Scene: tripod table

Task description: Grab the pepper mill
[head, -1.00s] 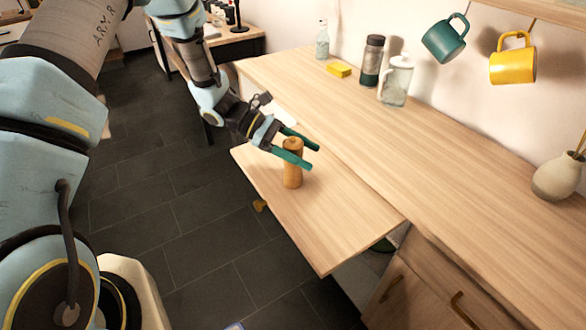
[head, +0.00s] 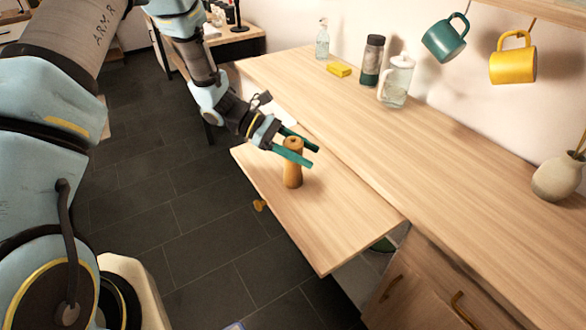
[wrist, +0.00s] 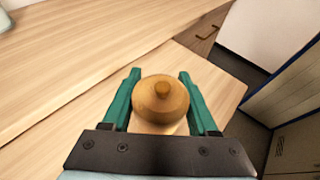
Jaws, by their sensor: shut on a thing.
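The wooden pepper mill (head: 292,174) stands upright on the light wood pull-out board (head: 345,232). My gripper (head: 302,152) has green fingers and reaches in from the upper left, around the mill's upper part. In the wrist view the mill's round top with its small knob (wrist: 161,97) sits between the two fingers of my gripper (wrist: 160,88), one on each side. My gripper is shut on the mill. The near finger hides part of the mill in the head view.
The long counter (head: 440,165) runs behind the board. On it stand a dark bottle (head: 371,62), a glass jar (head: 397,82), a yellow sponge (head: 339,70), a spray bottle (head: 322,40) and a vase (head: 560,176). A teal mug (head: 445,40) and a yellow mug (head: 513,62) hang above.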

